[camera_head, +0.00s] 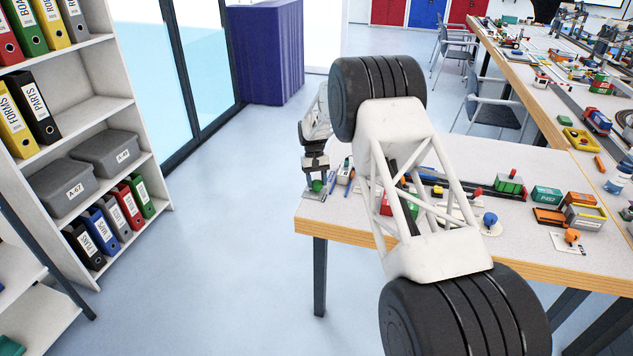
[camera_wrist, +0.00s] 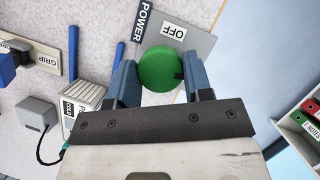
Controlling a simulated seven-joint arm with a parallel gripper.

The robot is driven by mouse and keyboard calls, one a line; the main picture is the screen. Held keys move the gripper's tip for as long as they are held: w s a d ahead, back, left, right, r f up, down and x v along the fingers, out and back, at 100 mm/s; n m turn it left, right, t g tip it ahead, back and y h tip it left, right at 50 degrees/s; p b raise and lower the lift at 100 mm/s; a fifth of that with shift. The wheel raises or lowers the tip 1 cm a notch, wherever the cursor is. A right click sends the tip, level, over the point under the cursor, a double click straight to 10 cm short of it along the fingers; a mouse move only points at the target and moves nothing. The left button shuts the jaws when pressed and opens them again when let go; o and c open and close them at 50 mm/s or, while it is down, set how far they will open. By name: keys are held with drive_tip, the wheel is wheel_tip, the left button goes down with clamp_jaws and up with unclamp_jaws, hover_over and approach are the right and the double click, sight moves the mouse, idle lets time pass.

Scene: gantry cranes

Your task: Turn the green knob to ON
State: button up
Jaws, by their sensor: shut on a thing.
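The round green knob (camera_wrist: 160,68) sits on a grey plate (camera_wrist: 201,44) in the wrist view. The plate carries a POWER label (camera_wrist: 146,22) and an OFF label (camera_wrist: 174,31). A dark mark shows on the knob's right side, beside the right finger. I see no ON label. My gripper (camera_wrist: 161,82) has one blue-grey finger on each side of the knob and is shut on it. In the head view, my gripper (camera_head: 316,172) points down over the green knob (camera_head: 317,186) at the table's near left corner.
Blue sticks (camera_wrist: 73,48), a GRIP-labelled block (camera_wrist: 43,62) and a grey box with a cable (camera_wrist: 37,112) lie left of the knob in the wrist view. Model train parts cover the table (camera_head: 335,215) to the right. A shelf (camera_head: 85,120) stands at left, across open floor.

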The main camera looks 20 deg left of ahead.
drive_tip(key=shift+r+m+y, duration=0.1)
drive_tip(key=shift+m+y, duration=0.4)
drive_tip(key=shift+m, duration=0.9)
drive_tip(key=o, duration=0.9)
drive_tip(key=shift+w, duration=0.1)
drive_tip(key=shift+v, duration=3.8)
drive_tip(key=shift+w+d, duration=0.1)
